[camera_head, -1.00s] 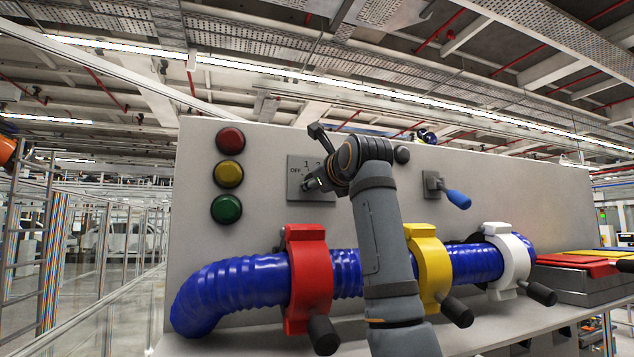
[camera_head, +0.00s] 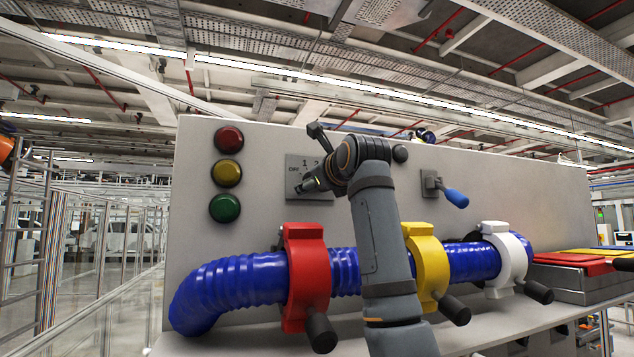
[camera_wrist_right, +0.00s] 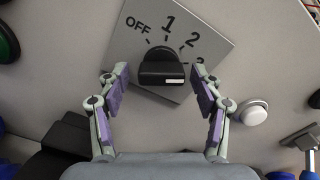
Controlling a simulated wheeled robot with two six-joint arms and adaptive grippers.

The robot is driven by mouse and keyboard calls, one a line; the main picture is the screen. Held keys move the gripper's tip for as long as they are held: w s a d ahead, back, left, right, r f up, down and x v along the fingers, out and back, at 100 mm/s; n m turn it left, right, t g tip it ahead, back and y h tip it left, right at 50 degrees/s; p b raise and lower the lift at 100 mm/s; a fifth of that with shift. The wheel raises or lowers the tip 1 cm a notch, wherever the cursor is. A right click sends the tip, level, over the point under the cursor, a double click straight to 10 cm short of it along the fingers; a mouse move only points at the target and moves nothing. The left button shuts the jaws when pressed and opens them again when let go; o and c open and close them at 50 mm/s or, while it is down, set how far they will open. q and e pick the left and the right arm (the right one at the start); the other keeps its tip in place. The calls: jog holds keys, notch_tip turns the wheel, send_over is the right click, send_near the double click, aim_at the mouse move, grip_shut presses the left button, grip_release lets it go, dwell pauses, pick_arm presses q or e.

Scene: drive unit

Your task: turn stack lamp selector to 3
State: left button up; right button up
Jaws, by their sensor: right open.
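The lamp selector is a black knob (camera_wrist_right: 164,68) on a square grey plate (camera_head: 296,168) marked OFF, 1, 2 and 3. In the right wrist view, the knob's wide bar lies roughly level, with a white mark at its right end, on the side of the 3. The 3 is partly hidden by a finger. My right gripper (camera_wrist_right: 161,74) is open, with one finger on each side of the knob and a visible gap to it. In the head view my right gripper (camera_head: 312,185) is in front of the plate and hides part of it. My left gripper is not in view.
Red (camera_head: 229,139), yellow (camera_head: 228,173) and green (camera_head: 225,208) lamps line the panel left of the plate. A blue-handled lever (camera_head: 452,195) sits to the right. Below runs a blue hose (camera_head: 235,280) with red (camera_head: 305,275), yellow (camera_head: 428,265) and white (camera_head: 508,255) clamps.

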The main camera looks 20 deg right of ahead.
jog(key=s, duration=1.2)
jog(key=shift+d, duration=0.25)
